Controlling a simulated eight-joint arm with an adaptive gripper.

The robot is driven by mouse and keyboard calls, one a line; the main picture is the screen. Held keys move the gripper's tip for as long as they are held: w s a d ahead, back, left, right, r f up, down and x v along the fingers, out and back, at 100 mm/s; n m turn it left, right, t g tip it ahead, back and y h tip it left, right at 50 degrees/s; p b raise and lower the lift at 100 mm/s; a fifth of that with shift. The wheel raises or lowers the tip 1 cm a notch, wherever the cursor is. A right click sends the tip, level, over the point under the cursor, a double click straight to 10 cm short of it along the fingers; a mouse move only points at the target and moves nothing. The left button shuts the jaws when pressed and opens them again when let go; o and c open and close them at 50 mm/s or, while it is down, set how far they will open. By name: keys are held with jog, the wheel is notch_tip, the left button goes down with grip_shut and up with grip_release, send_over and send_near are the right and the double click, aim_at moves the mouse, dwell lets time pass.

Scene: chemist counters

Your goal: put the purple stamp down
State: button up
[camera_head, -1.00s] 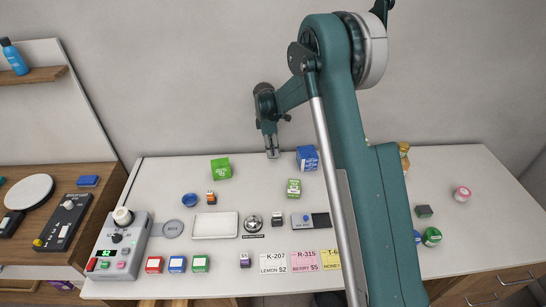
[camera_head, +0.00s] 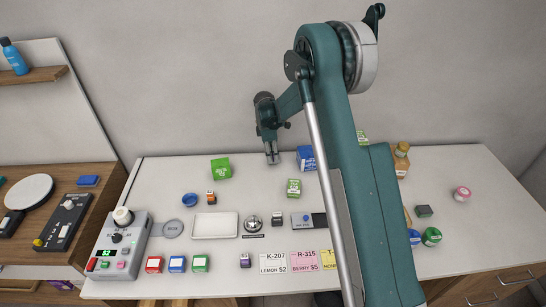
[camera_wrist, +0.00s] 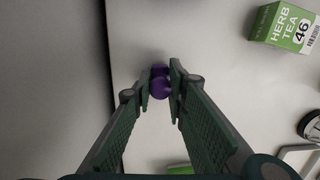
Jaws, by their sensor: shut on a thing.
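My gripper (camera_wrist: 160,88) is shut on the purple stamp (camera_wrist: 160,80), which shows as a rounded purple shape between the fingertips in the wrist view. Its lower part is hidden or too dark to make out. In the head view my gripper (camera_head: 272,158) points down near the back edge of the white counter (camera_head: 140,185), between a green box (camera_head: 221,168) and a blue box (camera_head: 306,157). The stamp cannot be made out there, and its height above the counter is unclear.
The green herb tea box (camera_wrist: 287,27) also shows at the wrist view's upper right. A white tray (camera_head: 214,226), a bell (camera_head: 253,224) and a small purple item (camera_head: 245,260) stand farther forward. Counter around the gripper looks clear. A bottle (camera_head: 401,160) stands right of my arm.

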jog(key=o, duration=0.8)
jog(key=shift+f, duration=0.1)
jog(key=shift+o, duration=0.2)
notch_tip(320, 180, up, 12)
jog(key=a, duration=0.1)
jog(key=shift+a, duration=0.2)
jog(key=shift+r, duration=0.2)
dwell(0.5)
